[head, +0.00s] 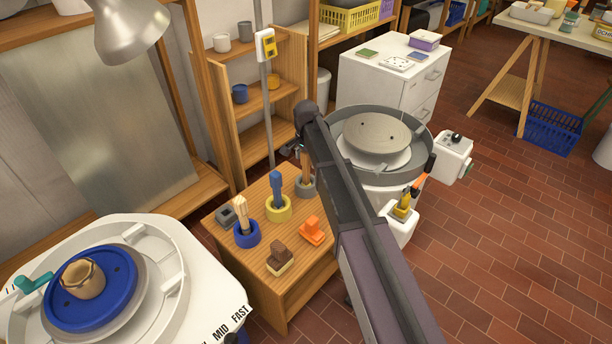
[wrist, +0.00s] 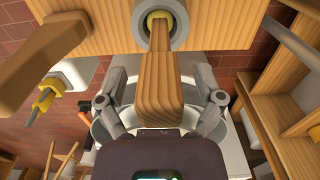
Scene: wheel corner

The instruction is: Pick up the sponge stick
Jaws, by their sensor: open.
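The sponge stick stands upright in a grey ring holder (head: 306,188) on a small wooden table, its wooden handle (head: 305,165) uppermost. In the wrist view the handle (wrist: 158,85) rises towards the camera, with a yellow sponge end (wrist: 160,20) inside the holder (wrist: 174,8). My gripper (head: 300,144) is at the upper part of the stick. In the wrist view my gripper (wrist: 166,103) is open, with one finger on each side of the handle and a gap showing on both sides. My arm hides part of this area in the head view.
On the wooden table (head: 310,284) stand a blue holder (head: 247,238) with wooden tools, a yellow holder (head: 278,212) with a blue tool, an orange block (head: 312,231) and a brown brush (head: 280,260). A pottery wheel (head: 428,143) stands just right, shelves behind.

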